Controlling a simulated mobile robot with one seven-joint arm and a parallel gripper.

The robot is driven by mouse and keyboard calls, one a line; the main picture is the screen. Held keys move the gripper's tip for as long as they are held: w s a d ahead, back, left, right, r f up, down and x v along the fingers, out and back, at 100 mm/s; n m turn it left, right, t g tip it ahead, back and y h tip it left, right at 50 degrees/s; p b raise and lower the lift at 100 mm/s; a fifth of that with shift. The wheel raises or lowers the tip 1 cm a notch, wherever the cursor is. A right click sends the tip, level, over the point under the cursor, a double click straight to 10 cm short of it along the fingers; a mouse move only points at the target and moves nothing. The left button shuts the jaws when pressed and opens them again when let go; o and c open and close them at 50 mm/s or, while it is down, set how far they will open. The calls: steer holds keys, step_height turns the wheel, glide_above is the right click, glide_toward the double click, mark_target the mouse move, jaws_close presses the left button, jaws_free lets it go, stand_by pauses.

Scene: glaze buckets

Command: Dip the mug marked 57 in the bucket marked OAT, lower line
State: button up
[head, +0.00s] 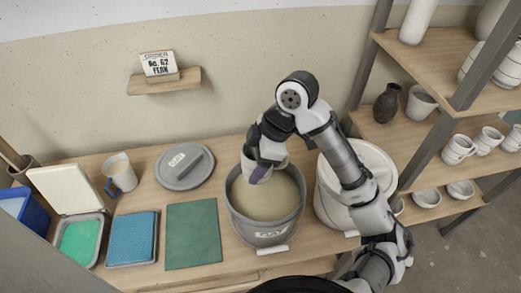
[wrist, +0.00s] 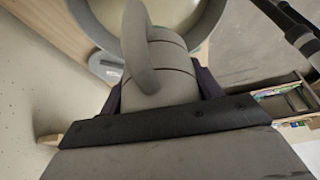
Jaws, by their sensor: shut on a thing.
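The grey bucket (head: 243,228) marked OAT stands open on the table, filled with beige glaze (head: 262,203). My gripper (head: 260,172) is over the bucket's mouth, shut on a pale mug (head: 247,163). In the wrist view, my gripper (wrist: 160,92) holds the grey mug (wrist: 172,70) between its purple-sided fingers, with the handle facing the camera. Thin lines run around the mug's body. The bucket's rim (wrist: 218,12) shows beyond it. No number is visible on the mug. I cannot tell whether the mug touches the glaze.
A second bucket (head: 330,200) stands right of OAT, partly behind my arm. A grey lid (head: 184,167), a blue-handled jug (head: 120,172), a green mat (head: 193,236) and a blue pad (head: 132,238) lie left. A wall card (head: 159,63) seems to read No. 62 FERN. Pottery shelves (head: 430,55) stand right.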

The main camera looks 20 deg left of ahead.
steer(key=shift+s+f+b, duration=0.15)
steer(key=shift+f+b, duration=0.35)
steer(key=shift+f, duration=0.05)
step_height(320, 180, down, 3)
steer(key=b, duration=0.3)
steer(key=shift+f, duration=0.1)
steer(key=shift+r+p, duration=0.25)
steer(key=shift+p, duration=0.15)
steer(key=shift+f+b, duration=1.65)
steer(key=shift+f, duration=0.45)
steer(key=shift+f+b, duration=1.85)
steer(key=shift+f, duration=0.55)
step_height(320, 180, up, 5)
steer(key=p, duration=0.5)
steer(key=shift+r, duration=0.2)
